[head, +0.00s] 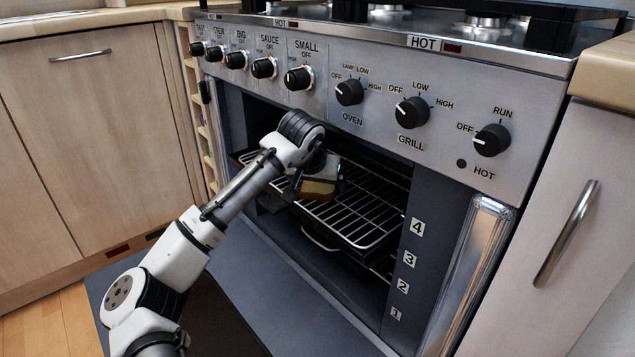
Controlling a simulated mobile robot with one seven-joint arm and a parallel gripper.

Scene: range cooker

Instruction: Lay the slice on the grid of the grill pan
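My arm reaches into the open oven from the lower left in the head view. My gripper (317,178) is inside the opening, over the left part of the wire grid. The slice (319,188), tan with a browner edge, shows right at the gripper's end. The fingers are small, dark and partly hidden, so I cannot tell whether they are shut on the slice. I also cannot tell whether the slice touches the grid. The grid of the grill pan (362,213) is a set of silver bars, bare to the right of the slice.
The oven's control panel (375,95) with several knobs overhangs the opening closely above my arm. The right side panel (425,250) carries shelf numbers. A dark lowered door (270,290) lies in front. Wooden cabinets (100,130) stand at the left.

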